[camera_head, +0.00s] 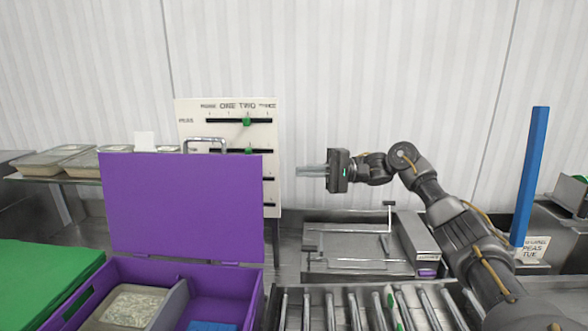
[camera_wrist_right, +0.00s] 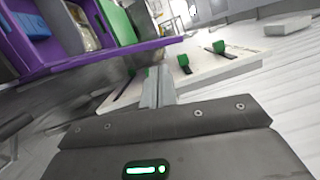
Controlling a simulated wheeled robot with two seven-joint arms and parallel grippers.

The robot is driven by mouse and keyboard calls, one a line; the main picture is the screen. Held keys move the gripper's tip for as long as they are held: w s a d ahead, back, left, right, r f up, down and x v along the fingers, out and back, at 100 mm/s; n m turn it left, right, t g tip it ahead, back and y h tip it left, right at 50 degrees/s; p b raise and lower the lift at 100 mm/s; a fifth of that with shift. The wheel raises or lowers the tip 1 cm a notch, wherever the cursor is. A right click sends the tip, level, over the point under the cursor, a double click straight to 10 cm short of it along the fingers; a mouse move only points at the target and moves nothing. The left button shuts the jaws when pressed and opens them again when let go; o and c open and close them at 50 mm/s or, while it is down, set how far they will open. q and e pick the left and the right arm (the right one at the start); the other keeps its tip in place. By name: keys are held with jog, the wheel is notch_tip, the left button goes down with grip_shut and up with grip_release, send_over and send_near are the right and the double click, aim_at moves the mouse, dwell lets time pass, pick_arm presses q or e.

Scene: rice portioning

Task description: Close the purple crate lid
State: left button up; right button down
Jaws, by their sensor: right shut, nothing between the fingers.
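The purple crate (camera_head: 258,301) stands at the lower left of the head view, open. Its purple lid (camera_head: 185,205) stands about upright along the crate's back edge. Inside the crate are a pack of pale grains (camera_head: 132,306) and a blue item (camera_head: 212,326). My right gripper (camera_head: 300,171) points left, to the right of the lid and near the height of its upper part, apart from it. Its fingers are shut and empty. In the right wrist view the shut fingers (camera_wrist_right: 160,86) show, with purple crate parts (camera_wrist_right: 95,58) at upper left. My left gripper is not in view.
A white board with green sliders (camera_head: 228,112) stands behind the lid. A metal machine (camera_head: 355,243) and a roller conveyor (camera_head: 345,310) lie below my right arm. A green surface (camera_head: 40,275) is at the left, a blue post (camera_head: 530,175) at the right. Filled trays (camera_head: 50,161) sit behind.

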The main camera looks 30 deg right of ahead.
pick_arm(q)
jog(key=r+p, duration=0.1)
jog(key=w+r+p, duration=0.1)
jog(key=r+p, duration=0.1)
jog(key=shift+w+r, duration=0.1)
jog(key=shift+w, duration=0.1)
pick_arm(e)
jog(key=w+x, duration=0.1)
jog(key=x, duration=0.8)
jog(key=shift+w+d+f, duration=0.15)
jog(key=shift+w+f, duration=0.05)
jog(key=shift+f, duration=0.35)
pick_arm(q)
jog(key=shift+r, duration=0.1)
pick_arm(e)
jog(key=shift+s+r, duration=0.1)
jog(key=shift+s, duration=0.05)
